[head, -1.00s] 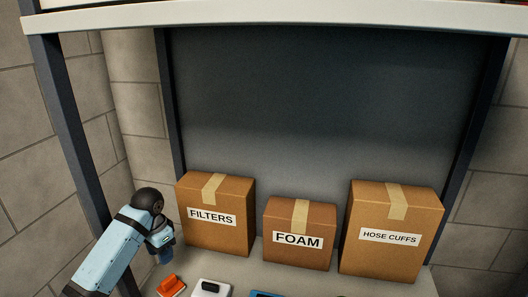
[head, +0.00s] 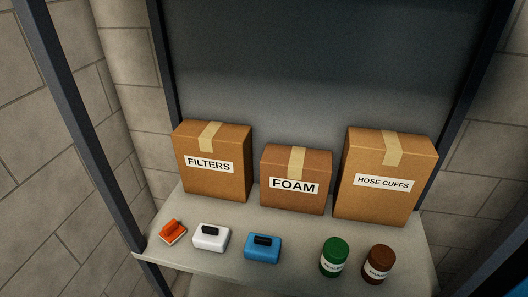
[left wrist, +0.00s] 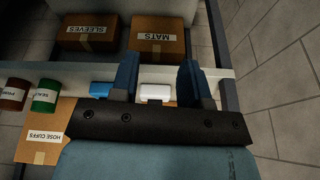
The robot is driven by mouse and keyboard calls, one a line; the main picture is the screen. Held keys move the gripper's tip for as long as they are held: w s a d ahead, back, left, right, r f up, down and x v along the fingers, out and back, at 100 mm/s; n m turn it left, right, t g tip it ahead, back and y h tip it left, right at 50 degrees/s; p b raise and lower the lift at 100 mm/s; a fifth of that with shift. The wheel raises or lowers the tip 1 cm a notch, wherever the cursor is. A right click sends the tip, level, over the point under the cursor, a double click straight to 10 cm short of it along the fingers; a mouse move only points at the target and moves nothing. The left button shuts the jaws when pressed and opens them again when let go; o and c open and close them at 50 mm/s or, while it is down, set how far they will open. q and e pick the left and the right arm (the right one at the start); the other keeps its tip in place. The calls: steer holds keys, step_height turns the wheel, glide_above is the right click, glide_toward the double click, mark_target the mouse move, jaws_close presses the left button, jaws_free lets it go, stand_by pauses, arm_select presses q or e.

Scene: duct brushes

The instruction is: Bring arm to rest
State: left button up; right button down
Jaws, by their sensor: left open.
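My left gripper (left wrist: 158,78) shows in the left wrist view with its two blue fingers spread apart. A white block (left wrist: 155,92) appears in the gap between the fingers, beyond them and not held. My left arm is out of the head view. There the white block (head: 211,237) and a blue block (head: 263,248), both with black tops, stand on the shelf (head: 200,268). An orange item (head: 172,231) lies to their left. My right gripper is not in view.
Boxes labelled FILTERS (head: 212,180), FOAM (head: 296,200) and HOSE CUFFS (head: 380,205) stand at the back. A green jar (head: 334,258) and brown jar (head: 378,264) stand front right. A dark post (head: 75,130) rises at left. SLEEVES (left wrist: 88,34) and MATS (left wrist: 157,36) boxes show in the wrist view.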

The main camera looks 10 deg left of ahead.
arm_select(q)
steer(key=w+d+f+t+h, duration=0.1)
steer(key=w+d+f+t, duration=0.1)
steer(key=f, duration=0.4)
steer(key=w+d+f+t+h, duration=0.1)
steer(key=d+f+t, duration=0.2)
steer(key=f+t, duration=0.2)
step_height(320, 180, down, 2)
steer(key=shift+w+d+f+t, duration=0.2)
steer(key=shift+w+d+t, duration=0.1)
steer(key=shift+w+d, duration=0.1)
stand_by(1.0)
stand_by(0.5)
